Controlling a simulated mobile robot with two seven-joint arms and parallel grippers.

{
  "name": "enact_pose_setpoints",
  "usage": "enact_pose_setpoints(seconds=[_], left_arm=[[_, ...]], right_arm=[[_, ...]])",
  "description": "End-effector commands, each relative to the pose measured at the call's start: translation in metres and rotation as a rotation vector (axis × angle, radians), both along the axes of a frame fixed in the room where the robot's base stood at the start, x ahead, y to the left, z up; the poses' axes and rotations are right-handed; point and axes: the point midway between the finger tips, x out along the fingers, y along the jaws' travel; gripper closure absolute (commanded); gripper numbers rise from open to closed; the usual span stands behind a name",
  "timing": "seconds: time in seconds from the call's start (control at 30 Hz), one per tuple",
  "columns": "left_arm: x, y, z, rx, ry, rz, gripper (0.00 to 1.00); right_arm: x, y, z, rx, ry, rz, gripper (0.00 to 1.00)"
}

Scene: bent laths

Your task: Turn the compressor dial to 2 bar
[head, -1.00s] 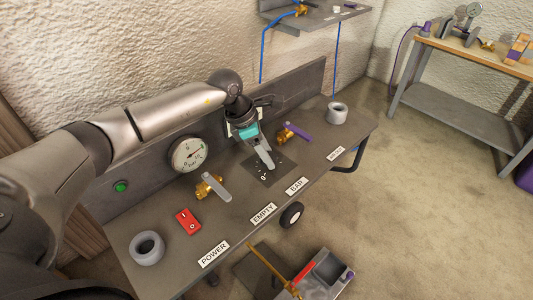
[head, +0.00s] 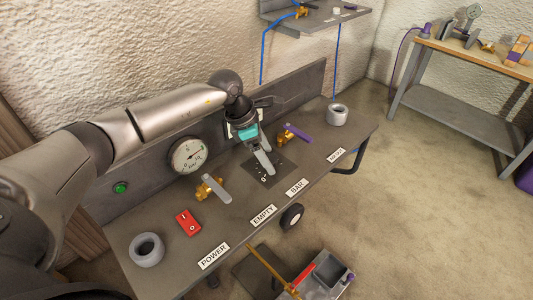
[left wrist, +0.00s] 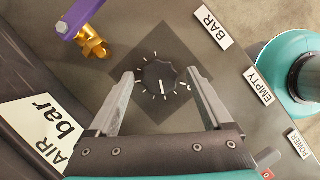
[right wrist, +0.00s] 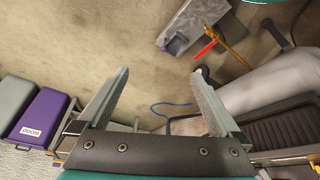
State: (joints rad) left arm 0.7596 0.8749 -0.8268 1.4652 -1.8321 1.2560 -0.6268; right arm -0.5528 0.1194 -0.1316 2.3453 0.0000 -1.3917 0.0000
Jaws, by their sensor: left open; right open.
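The compressor dial (left wrist: 157,77) is a black ribbed knob with a white pointer line, on a dark square plate (left wrist: 190,45) with white tick marks. In the left wrist view it lies between the spread fingers of my left gripper (left wrist: 160,76), with a gap on each side. In the head view the left gripper (head: 267,168) reaches down over the plate and hides the knob. The numbers are too small to read surely. A round white gauge (head: 189,155) marked bar stands behind. My right gripper (right wrist: 160,74) is open and empty, away from the bench.
A brass valve with a grey lever (head: 214,188) and one with a purple lever (head: 292,133) flank the plate. A red switch (head: 188,222), a green button (head: 121,188) and two grey rings (head: 147,249) are on the unit. Labels line the front edge. A toolbox (head: 325,275) is below.

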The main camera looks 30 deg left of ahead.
Motion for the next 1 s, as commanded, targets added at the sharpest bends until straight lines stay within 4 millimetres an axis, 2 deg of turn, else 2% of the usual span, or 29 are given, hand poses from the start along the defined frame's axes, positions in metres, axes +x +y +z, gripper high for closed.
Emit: enact_pose_setpoints(seconds=[0.27, 0.57, 1.0], left_arm=[[-0.001, 0.002, 0.007, 0.001, -0.002, 0.001, 0.16], [-0.008, 0.014, 0.042, 0.001, -0.002, 0.002, 0.16], [-0.022, 0.035, 0.103, 0.002, -0.001, 0.001, 0.16]], right_arm=[[0.001, 0.002, 0.001, 0.007, 0.000, -0.004, 0.00], [-0.001, 0.002, -0.034, -0.002, 0.052, 0.001, 0.00], [-0.019, -0.001, -0.085, -0.015, 0.129, 0.003, 0.00]])
